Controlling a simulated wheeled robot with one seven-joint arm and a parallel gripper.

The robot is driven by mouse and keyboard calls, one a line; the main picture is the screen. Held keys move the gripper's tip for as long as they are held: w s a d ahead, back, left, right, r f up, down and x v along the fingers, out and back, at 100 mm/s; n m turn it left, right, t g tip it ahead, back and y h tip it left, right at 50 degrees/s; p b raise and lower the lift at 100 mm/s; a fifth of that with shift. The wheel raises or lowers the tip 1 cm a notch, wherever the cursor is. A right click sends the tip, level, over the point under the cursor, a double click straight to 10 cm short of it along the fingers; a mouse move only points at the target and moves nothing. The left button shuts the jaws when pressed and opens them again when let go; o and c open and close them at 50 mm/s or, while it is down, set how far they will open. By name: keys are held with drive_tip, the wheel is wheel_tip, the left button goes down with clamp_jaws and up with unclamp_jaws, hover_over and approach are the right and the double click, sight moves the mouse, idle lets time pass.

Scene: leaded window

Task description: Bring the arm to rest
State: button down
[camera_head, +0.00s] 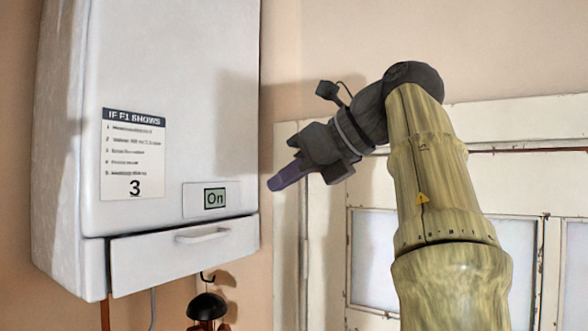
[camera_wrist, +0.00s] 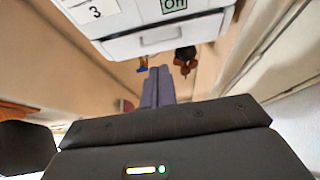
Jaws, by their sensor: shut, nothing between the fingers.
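My gripper (camera_head: 272,185) is at the end of my raised arm, to the right of a white wall boiler (camera_head: 170,130) in the head view. Its purple fingers are shut with nothing between them and point left and down. I cannot tell the exact gap. In the wrist view the shut fingers (camera_wrist: 158,75) point toward the space below the boiler (camera_wrist: 165,38).
The boiler has a lower flap with a handle (camera_head: 203,235) and a printed notice (camera_head: 133,155). A dark hanging bell-like object (camera_head: 206,306) is below it. A pale framed window (camera_head: 375,257) stands behind my arm. Pipes run down under the boiler.

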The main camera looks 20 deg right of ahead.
drive_tip(key=shift+s+d+r, duration=0.3)
drive_tip(key=shift+s+d, duration=0.05)
drive_tip(key=shift+s, duration=0.05)
